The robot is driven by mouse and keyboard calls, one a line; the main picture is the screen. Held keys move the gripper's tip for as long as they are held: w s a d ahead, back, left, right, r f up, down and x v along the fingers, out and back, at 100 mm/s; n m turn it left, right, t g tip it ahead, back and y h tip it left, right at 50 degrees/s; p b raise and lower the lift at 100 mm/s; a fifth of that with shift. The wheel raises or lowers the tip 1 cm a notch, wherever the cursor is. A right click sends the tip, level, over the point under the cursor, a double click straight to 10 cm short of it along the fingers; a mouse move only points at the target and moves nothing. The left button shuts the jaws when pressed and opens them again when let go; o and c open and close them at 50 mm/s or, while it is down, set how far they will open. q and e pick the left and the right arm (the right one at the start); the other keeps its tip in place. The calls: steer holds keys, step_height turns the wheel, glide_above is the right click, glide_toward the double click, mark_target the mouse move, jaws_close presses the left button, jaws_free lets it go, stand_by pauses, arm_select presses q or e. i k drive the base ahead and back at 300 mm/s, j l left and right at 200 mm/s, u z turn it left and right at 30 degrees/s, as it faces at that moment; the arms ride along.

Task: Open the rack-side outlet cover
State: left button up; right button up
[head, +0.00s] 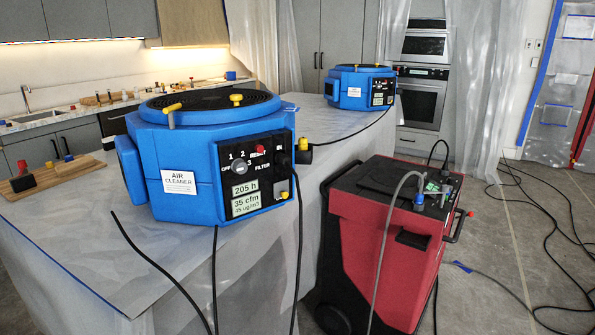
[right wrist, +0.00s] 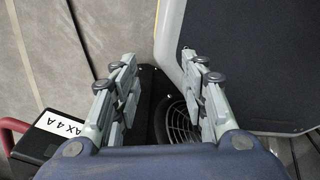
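My right gripper (right wrist: 165,95) shows in the right wrist view, its two fingers apart and nothing between them. A black box (right wrist: 40,150) with a white label (right wrist: 63,124) lies to the left of its left finger, cut off by the frame; the label's inverted text ends in "AX 4 A". I cannot tell whether this box is the rack-side outlet cover, and no other part is clearly that cover. A round fan grille (right wrist: 181,124) shows beyond the fingers, partly hidden by the right one. Neither gripper is in the head view.
A blue air cleaner (head: 205,140) stands on the sheeted counter (head: 60,240); another blue unit (head: 360,87) stands behind. A red wheeled machine (head: 410,262) stands right. Black cables (head: 545,225) cross the floor. A dark panel (right wrist: 250,65) is close to the right finger.

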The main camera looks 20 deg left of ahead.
mark_target(281, 188)
steer(key=j+u, duration=0.7)
steer(key=i+j+u, duration=0.15)
steer(key=u, duration=0.2)
